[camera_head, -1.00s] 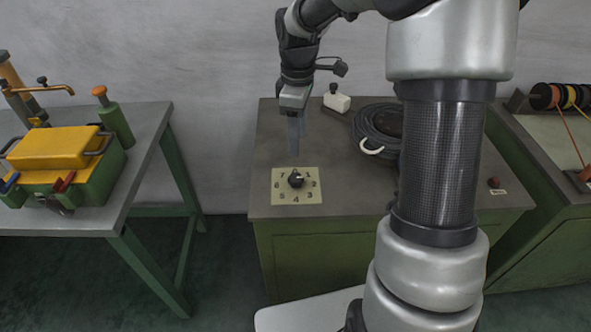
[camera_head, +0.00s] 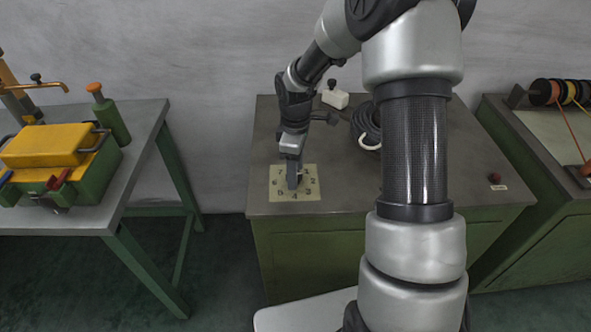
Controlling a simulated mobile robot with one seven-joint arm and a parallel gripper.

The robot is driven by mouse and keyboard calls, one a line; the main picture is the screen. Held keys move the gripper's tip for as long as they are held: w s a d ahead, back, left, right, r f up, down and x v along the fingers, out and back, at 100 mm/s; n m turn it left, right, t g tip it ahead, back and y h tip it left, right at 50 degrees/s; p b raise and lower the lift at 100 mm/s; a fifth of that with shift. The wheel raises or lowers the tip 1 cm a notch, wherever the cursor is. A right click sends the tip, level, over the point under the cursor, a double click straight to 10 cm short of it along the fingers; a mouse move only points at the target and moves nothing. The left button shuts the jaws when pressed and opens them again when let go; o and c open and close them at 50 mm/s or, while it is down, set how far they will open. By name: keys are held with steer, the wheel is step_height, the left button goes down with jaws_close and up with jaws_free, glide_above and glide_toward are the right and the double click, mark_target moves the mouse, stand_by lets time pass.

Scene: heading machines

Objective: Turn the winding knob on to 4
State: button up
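The winding knob sits on a pale yellow numbered plate (camera_head: 279,191) on the grey top of the green cabinet. The numbers run around the plate, with 4 at its front edge and 5 and 3 to either side. My gripper (camera_head: 294,186) points down at the middle of the plate, right at the knob. It hides most of the knob; a dark edge of the knob (camera_head: 303,182) shows beside the fingers. I cannot tell where the knob points, or whether the fingers are closed on it.
A coil of black cable (camera_head: 366,125) and a white block (camera_head: 335,98) lie behind, near my arm. A red button (camera_head: 494,178) is at the cabinet's right. A table (camera_head: 140,125) with a yellow and green machine (camera_head: 55,147) stands left.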

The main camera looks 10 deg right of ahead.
steer(key=c, duration=1)
steer(key=shift+c, duration=0.2)
steer(key=shift+m, duration=0.3)
steer(key=m, duration=0.3)
steer(key=shift+a+m, duration=0.1)
steer(key=shift+m, duration=0.2)
steer(key=m+b, duration=0.1)
steer(key=m, duration=0.3)
steer(key=shift+m, duration=0.3)
steer(key=m, duration=0.4)
steer(key=shift+a+r, duration=0.1)
steer(key=shift+a, duration=0.05)
steer(key=shift+m, duration=2.5)
